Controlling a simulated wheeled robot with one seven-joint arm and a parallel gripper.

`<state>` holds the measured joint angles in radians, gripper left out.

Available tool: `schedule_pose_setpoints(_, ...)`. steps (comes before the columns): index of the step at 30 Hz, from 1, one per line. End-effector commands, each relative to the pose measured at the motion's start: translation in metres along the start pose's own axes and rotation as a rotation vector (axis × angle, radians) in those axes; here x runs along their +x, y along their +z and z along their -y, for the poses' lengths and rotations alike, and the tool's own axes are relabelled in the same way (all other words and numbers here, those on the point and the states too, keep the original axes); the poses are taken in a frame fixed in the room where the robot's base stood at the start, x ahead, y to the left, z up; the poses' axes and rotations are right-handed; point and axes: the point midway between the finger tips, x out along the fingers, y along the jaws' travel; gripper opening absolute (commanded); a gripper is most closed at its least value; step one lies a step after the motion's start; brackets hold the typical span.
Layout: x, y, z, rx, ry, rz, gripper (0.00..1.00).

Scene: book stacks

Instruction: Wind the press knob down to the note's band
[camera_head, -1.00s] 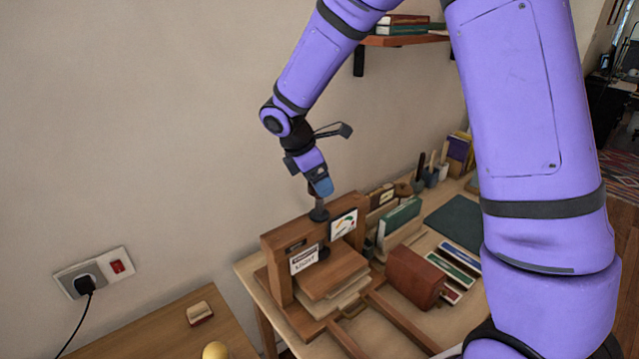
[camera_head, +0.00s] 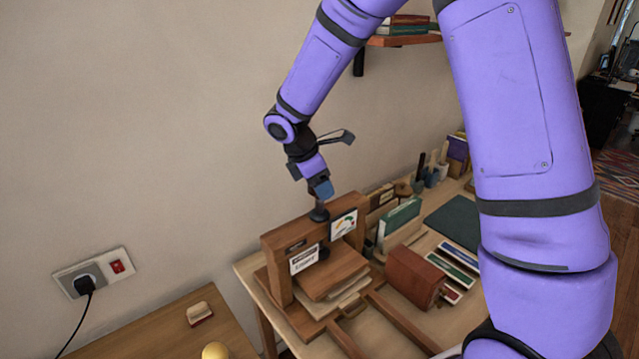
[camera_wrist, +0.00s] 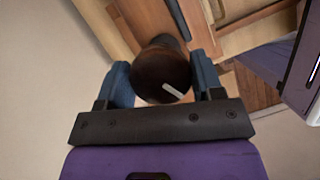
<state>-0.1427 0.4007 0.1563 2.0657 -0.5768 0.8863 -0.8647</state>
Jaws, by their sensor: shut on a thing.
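The wooden book press (camera_head: 270,247) stands on the table against the wall. Its dark round knob shows in the wrist view (camera_wrist: 160,72), with a pale mark on its top, between the two blue fingers. My gripper (camera_head: 322,192) points down over the press top and is shut on the knob; in the wrist view my gripper (camera_wrist: 163,82) has a finger on each side of it. A white note (camera_head: 304,259) is on the press front. A dial card (camera_head: 344,224) with a coloured band is at the upper right; its needle is too small to read.
A red-brown box (camera_head: 413,277) and upright green books (camera_head: 399,217) stand right of the press. A dark green mat (camera_head: 456,222) lies behind them. A shelf (camera_head: 405,40) is on the wall above. A wall socket (camera_head: 92,272) is at the left.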

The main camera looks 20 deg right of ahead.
Motion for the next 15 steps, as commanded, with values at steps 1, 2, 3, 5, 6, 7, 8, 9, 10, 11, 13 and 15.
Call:
schedule_pose_setpoints(1,-0.0001,0.0001,-0.0003,0.011,-0.005,0.001,0.37)
schedule_pose_setpoints(2,-0.0001,0.0000,-0.0003,0.020,-0.009,0.001,0.37)
schedule_pose_setpoints(3,-0.0001,0.0000,-0.0005,0.036,-0.015,0.001,0.37)
schedule_pose_setpoints(5,-0.0001,-0.0002,-0.0007,0.063,-0.026,0.000,0.37)
schedule_pose_setpoints(6,-0.0001,-0.0001,-0.0007,0.086,-0.035,0.000,0.37)
schedule_pose_setpoints(7,-0.0002,0.0001,-0.0008,0.104,-0.043,0.001,0.37)
schedule_pose_setpoints(8,-0.0002,0.0002,-0.0009,0.124,-0.051,0.001,0.37)
schedule_pose_setpoints(9,-0.0002,0.0001,-0.0008,0.153,-0.063,0.000,0.37)
schedule_pose_setpoints(10,-0.0002,0.0003,-0.0008,0.176,-0.072,0.000,0.37)
schedule_pose_setpoints(11,-0.0002,0.0005,-0.0008,0.200,-0.082,0.001,0.37)
schedule_pose_setpoints(13,-0.0004,0.0003,-0.0012,0.258,-0.105,0.000,0.37)
schedule_pose_setpoints(15,-0.0005,0.0002,-0.0010,0.320,-0.132,0.000,0.37)
